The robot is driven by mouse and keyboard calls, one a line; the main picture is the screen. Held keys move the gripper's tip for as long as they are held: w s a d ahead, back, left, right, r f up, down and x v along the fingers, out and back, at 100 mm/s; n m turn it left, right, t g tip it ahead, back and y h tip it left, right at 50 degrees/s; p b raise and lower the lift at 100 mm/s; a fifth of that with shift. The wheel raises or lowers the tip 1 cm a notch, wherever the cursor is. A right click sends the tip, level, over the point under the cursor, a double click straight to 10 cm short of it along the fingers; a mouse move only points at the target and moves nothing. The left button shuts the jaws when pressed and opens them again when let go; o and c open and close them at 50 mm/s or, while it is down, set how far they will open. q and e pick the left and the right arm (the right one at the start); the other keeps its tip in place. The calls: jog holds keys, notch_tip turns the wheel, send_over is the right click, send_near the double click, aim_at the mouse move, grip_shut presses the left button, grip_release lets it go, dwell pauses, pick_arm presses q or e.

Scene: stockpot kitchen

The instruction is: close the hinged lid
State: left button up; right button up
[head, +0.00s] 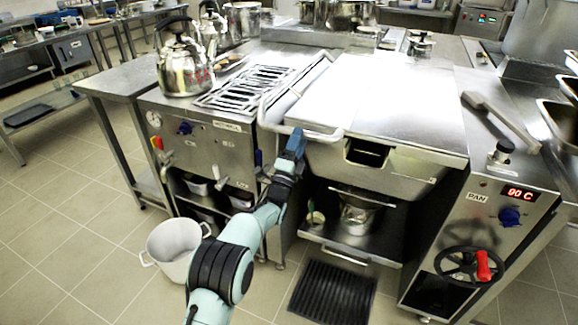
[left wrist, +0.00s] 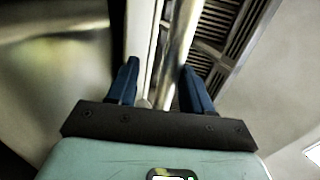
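The hinged lid (head: 400,100) is a broad pale steel plate over the pan (head: 385,168) of the cooking unit. It looks flat or nearly flat; I cannot tell whether a small gap is left under it. A tubular handle bar (head: 318,134) runs along its left side and front left corner. My left gripper (head: 296,138) is at the front part of this bar. In the left wrist view the blue fingers of my left gripper (left wrist: 160,85) stand apart, with the bar (left wrist: 178,45) running between them. My right gripper is not in view.
A slotted grate (head: 250,86) and a kettle (head: 184,66) are left of the lid. A long-handled tool (head: 500,118) lies on the right counter. A red-handled wheel (head: 470,267) sticks out at the lower right. A white pot (head: 174,248) stands on the floor.

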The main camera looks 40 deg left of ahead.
pick_arm(q)
jog(key=v, duration=1.2)
